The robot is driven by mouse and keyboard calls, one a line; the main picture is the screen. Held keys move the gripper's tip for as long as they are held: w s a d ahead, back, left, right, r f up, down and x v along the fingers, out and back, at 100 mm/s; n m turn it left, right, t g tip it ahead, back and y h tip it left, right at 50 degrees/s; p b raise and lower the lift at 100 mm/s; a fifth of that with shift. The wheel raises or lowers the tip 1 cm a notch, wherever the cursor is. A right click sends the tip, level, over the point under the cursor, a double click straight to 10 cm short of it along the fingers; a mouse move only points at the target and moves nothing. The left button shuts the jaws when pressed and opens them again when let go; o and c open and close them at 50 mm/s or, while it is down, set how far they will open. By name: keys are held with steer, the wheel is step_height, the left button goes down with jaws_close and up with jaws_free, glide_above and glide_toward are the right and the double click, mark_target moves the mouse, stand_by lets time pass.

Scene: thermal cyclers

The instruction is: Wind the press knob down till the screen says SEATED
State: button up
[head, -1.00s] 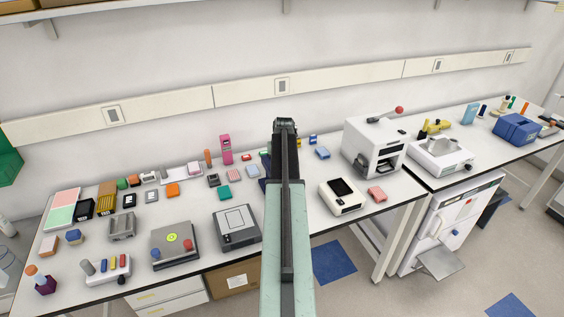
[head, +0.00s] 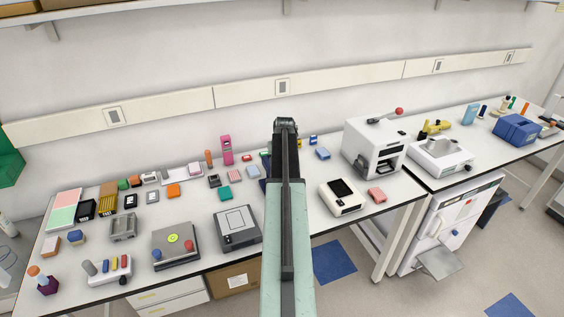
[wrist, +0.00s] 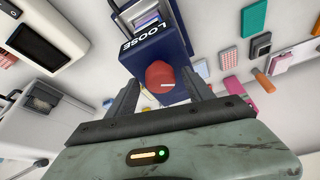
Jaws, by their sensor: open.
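The press is a dark navy device (wrist: 182,50) with a red knob (wrist: 160,74) on it. Its label reads LOOSE (wrist: 147,37), tilted in the wrist view, beside a small lit screen (wrist: 146,20). My gripper (wrist: 160,84) is open, with one dark finger on each side of the knob. I cannot tell whether the fingers touch it. In the head view my arm hides most of the press; only a navy edge (head: 263,186) shows to its left.
A white device with a black screen (head: 341,197) and a tall white machine with a red-tipped lever (head: 365,150) stand to the right. A grey flat device (head: 237,228) lies to the left. Several small coloured blocks crowd the bench around the press.

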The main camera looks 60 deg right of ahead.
steer(key=p+v, duration=0.5)
steer(key=v, duration=0.1)
steer(key=shift+r, duration=0.25)
steer(key=shift+s+a, duration=0.1)
steer(key=shift+a, duration=0.05)
